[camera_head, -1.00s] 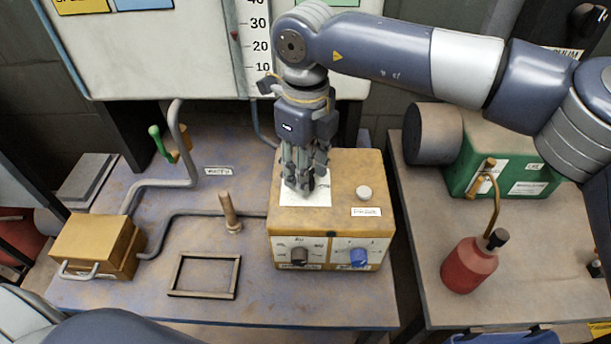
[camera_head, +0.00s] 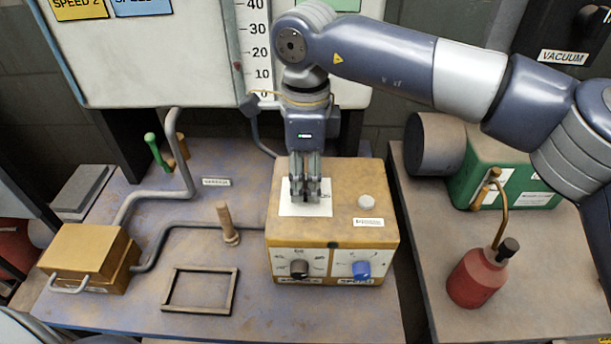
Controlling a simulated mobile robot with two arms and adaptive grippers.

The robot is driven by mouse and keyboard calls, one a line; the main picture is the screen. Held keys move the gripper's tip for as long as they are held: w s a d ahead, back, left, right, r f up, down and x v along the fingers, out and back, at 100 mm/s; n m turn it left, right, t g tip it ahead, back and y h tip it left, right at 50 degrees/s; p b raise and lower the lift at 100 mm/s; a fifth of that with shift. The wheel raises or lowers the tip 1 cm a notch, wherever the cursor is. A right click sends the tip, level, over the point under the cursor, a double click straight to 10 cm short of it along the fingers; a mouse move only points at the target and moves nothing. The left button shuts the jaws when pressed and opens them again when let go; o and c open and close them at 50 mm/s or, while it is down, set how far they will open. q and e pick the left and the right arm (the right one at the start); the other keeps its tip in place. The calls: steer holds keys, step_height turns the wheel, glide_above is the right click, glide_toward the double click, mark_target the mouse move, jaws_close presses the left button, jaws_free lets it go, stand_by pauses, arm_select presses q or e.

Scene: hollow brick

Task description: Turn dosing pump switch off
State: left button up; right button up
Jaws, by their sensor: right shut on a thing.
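The dosing pump is an ochre box (camera_head: 345,190) on the middle table. A white plate (camera_head: 288,210) lies on its top. My right gripper (camera_head: 304,194) points straight down over this plate, with its fingers close together. It is shut on a small part at the plate, apparently the pump switch, which the fingers hide. I cannot tell the switch's position. A pale round button (camera_head: 366,201) sits on top, right of the gripper. My left gripper is out of view.
Pipes (camera_head: 165,192) run to a yellow box (camera_head: 90,259). A red bottle (camera_head: 475,279) and a green box (camera_head: 512,175) are on the right table.

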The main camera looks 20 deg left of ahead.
mark_target(306, 182)
stand_by(0.4)
steer(key=o, duration=1.1)
steer(key=shift+c, duration=0.2)
steer(key=shift+r, duration=0.15)
step_height(306, 182, up, 12)
steer(key=shift+f, duration=0.2)
